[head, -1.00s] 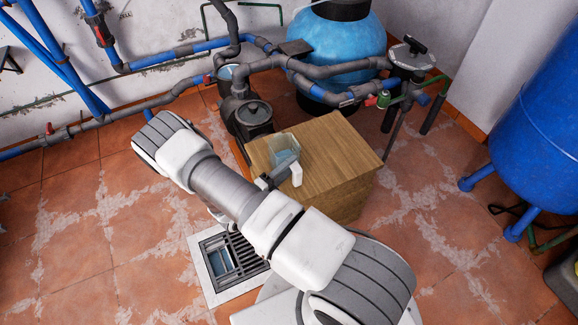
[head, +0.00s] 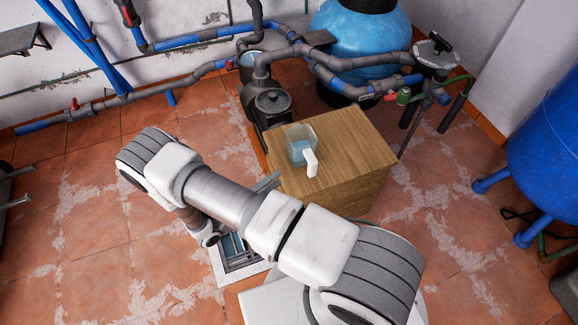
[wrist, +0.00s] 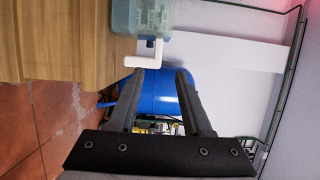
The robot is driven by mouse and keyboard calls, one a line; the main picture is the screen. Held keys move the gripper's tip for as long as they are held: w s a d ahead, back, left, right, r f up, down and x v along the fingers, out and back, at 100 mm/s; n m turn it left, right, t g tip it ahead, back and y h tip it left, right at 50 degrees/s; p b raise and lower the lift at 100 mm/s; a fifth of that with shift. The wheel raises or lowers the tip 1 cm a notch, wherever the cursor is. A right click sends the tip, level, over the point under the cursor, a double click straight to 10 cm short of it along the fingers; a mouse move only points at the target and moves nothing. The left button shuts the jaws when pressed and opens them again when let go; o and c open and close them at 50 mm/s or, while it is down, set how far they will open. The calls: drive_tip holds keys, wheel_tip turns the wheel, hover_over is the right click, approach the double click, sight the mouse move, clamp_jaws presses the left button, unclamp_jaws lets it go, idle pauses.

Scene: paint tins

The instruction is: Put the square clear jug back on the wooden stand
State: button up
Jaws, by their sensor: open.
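The square clear jug (head: 300,152) stands upright on top of the wooden stand (head: 350,150), near its left side, with its white handle facing the front. In the wrist view the bluish clear jug (wrist: 128,16) shows at the top, with its white handle below it. The wooden stand (wrist: 75,45) fills the upper left there. My gripper (wrist: 156,80) is open and empty, its fingers apart from the handle. In the head view my gripper (head: 267,184) is mostly hidden behind my arm, just off the stand's front left edge.
A dark pump (head: 272,105) and grey pipes stand close behind the stand's left side. A light blue tank (head: 360,45) is behind it and a dark blue tank (head: 548,140) is at the right. A floor drain (head: 240,255) lies at the front.

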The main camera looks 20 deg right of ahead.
wheel_tip(320, 180, up, 13)
drive_tip(key=a+m+g+y, duration=0.25)
drive_tip(key=m+g, duration=0.45)
drive_tip(key=m, duration=0.4)
drive_tip(key=s+d+r+m+t+y, duration=0.2)
drive_tip(key=s+r+m+y, duration=0.3)
drive_tip(key=r+m, duration=0.5)
drive_tip(key=s+d+r+m+t+y, duration=0.15)
drive_tip(key=s+r+m+y, duration=0.3)
drive_tip(key=r+m, duration=0.5)
drive_tip(key=s+d+r+m+t+y, duration=0.15)
drive_tip(key=s+r+m+y, duration=0.35)
drive_tip(key=r+m, duration=0.5)
wheel_tip(320, 180, up, 18)
drive_tip(key=p, duration=1.9)
drive_tip(key=shift+a+r+t, duration=0.15)
drive_tip(key=shift+r+t, duration=0.1)
drive_tip(key=shift+t, duration=0.15)
drive_tip(key=shift+w, duration=0.1)
